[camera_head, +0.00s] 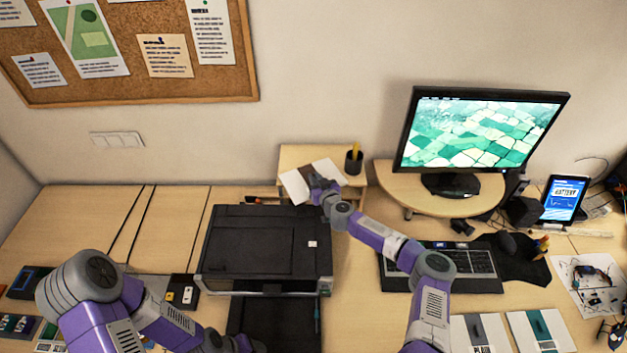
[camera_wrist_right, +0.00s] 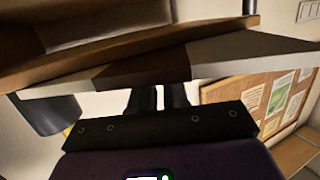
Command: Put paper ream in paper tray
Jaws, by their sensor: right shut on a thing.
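The paper ream (camera_head: 297,186) is a flat white slab with a brown band, at the light wooden stand (camera_head: 310,153) behind the printer. My right gripper (camera_head: 322,186) is shut on its edge. In the right wrist view the fingers (camera_wrist_right: 158,98) meet the ream (camera_wrist_right: 240,50) at its brown band. The ream lies close along a wooden board (camera_wrist_right: 100,58) of the stand; I cannot tell whether they touch. A black printer (camera_head: 265,240) has a dark tray (camera_head: 255,318) in front. I cannot tell which part is the paper tray.
A dark pencil cup (camera_head: 354,160) stands on the stand's right side. A monitor (camera_head: 480,135) on a wooden riser (camera_head: 400,190) is to the right. A keyboard (camera_head: 470,265) lies below my right forearm.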

